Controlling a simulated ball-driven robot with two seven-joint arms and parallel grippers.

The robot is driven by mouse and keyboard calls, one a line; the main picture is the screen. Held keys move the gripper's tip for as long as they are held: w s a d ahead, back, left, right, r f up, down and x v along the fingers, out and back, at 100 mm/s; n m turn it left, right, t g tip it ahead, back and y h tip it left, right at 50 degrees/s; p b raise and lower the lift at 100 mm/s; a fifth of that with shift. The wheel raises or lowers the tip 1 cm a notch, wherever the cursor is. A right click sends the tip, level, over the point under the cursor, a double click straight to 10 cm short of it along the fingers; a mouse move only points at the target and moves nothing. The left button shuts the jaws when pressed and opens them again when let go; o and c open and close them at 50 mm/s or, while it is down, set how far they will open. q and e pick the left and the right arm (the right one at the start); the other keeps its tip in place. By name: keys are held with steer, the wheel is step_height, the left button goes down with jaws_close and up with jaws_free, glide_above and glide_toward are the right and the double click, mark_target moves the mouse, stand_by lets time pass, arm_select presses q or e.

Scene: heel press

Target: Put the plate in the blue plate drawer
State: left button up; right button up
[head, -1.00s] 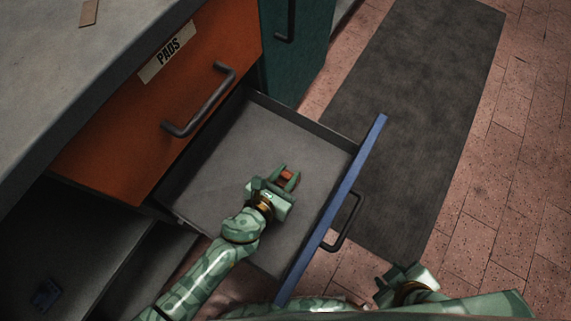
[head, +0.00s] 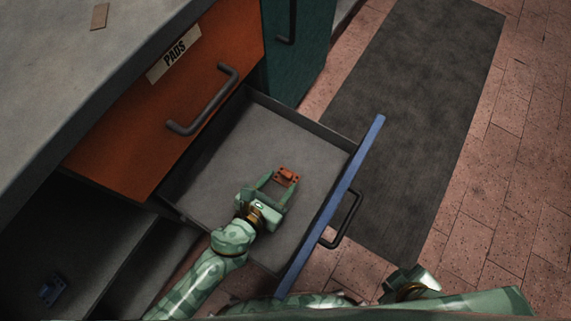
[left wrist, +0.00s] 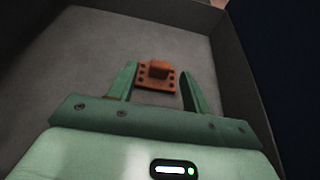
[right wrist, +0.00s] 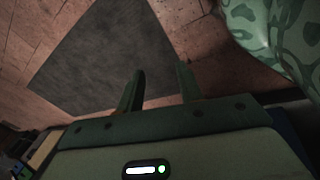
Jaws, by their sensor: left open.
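The plate is a small orange-red piece with holes and a raised block (head: 287,176). It lies on the grey floor of the open blue-fronted drawer (head: 335,205). In the left wrist view the plate (left wrist: 156,76) sits just beyond and between the fingertips. My left gripper (head: 275,182) is open over the drawer, its fingers pointing at the plate, apart from it as far as I can see. My right gripper (right wrist: 160,75) is open and empty above the floor, outside the drawer.
An orange drawer labelled PADS (head: 165,115) is shut above the blue one. A small blue piece (head: 50,290) lies in the dark space at lower left. A brown piece (head: 100,16) lies on the grey worktop. A dark mat (head: 415,120) covers the floor at right.

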arm_select(q)
steer(key=p+v, duration=0.1)
steer(key=v, duration=0.7)
arm_select(e)
steer(key=shift+s+d+f+g+h, duration=0.15)
steer(key=shift+s+d+g+h, duration=0.25)
steer(key=shift+s+d, duration=0.45)
steer(key=shift+w, duration=0.1)
